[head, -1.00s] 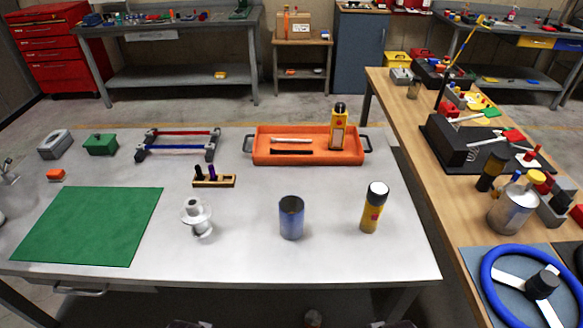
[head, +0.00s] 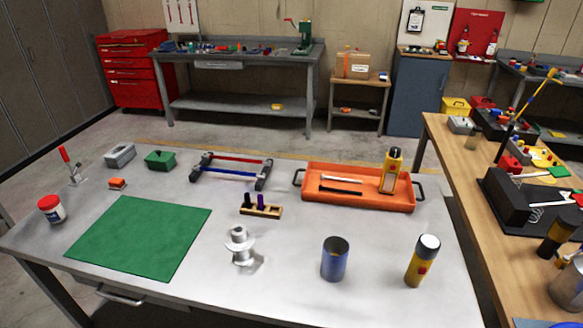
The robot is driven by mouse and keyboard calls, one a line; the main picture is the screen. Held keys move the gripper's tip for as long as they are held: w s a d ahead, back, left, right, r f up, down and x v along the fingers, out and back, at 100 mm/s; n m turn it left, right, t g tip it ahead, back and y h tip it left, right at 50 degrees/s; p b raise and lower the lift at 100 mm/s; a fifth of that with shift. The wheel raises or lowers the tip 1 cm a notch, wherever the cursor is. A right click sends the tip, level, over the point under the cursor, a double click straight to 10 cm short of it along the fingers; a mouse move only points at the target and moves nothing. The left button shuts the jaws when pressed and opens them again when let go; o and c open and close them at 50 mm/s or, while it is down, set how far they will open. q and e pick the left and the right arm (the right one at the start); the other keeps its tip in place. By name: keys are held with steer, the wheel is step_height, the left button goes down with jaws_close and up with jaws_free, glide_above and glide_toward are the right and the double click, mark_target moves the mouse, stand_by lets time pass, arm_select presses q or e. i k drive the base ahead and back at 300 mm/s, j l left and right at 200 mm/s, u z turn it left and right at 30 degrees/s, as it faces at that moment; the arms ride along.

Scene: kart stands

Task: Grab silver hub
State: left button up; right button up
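The silver hub (head: 240,246) stands on the grey metal table (head: 200,270), near its front middle. It has a wide flange and a narrower upper part. It is right of the green mat (head: 139,237) and left of a blue cup (head: 335,259). Nothing touches it. Neither of my grippers shows in the head view.
A yellow flashlight (head: 422,261) stands right of the cup. Behind the hub are a small wooden holder (head: 261,211) and an orange tray (head: 358,203) with tools. A wooden bench (head: 455,190) runs along the right. The table around the hub is clear.

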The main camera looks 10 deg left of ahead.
mark_target(239, 239)
steer(key=j+z, duration=0.3)
steer(key=j, duration=1.1)
steer(key=k, duration=0.05)
